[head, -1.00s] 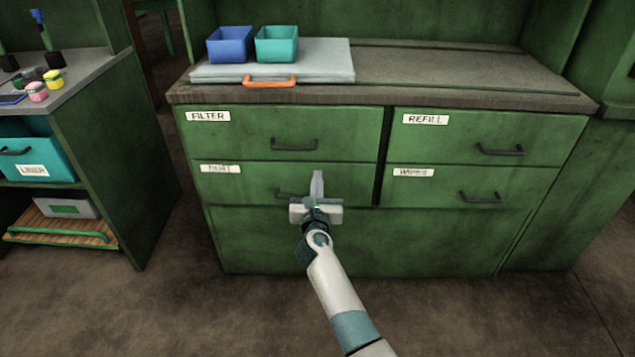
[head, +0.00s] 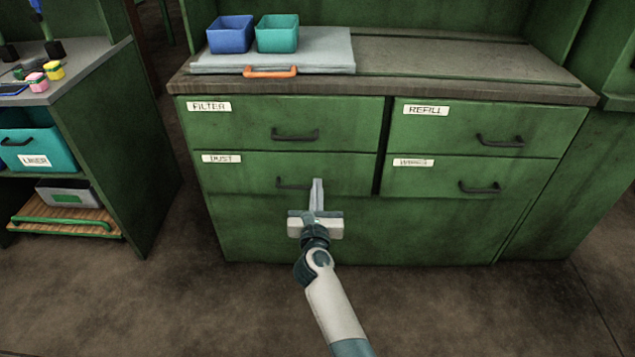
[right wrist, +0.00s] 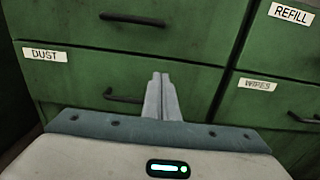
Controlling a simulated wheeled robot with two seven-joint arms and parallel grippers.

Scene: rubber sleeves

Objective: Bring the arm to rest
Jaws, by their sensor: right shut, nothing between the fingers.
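My right gripper (head: 317,185) is in the middle of the head view, in front of the green cabinet (head: 350,230). Its fingers are together and hold nothing. They overlap the right end of the DUST drawer's handle (head: 291,183) in the head view. In the right wrist view the shut fingers (right wrist: 161,80) point up at the DUST drawer (right wrist: 75,75), with its dark handle (right wrist: 124,97) just left of them. Whether the fingers touch the drawer front cannot be told. All the drawers look shut. My left gripper is not in view.
A blue bin (head: 230,35) and a teal bin (head: 277,34) stand on a grey board (head: 325,60) with an orange handle on the cabinet top. FILTER, REFILL and WIPES drawers surround the DUST one. A side shelf (head: 110,110) stands at left. Floor in front is clear.

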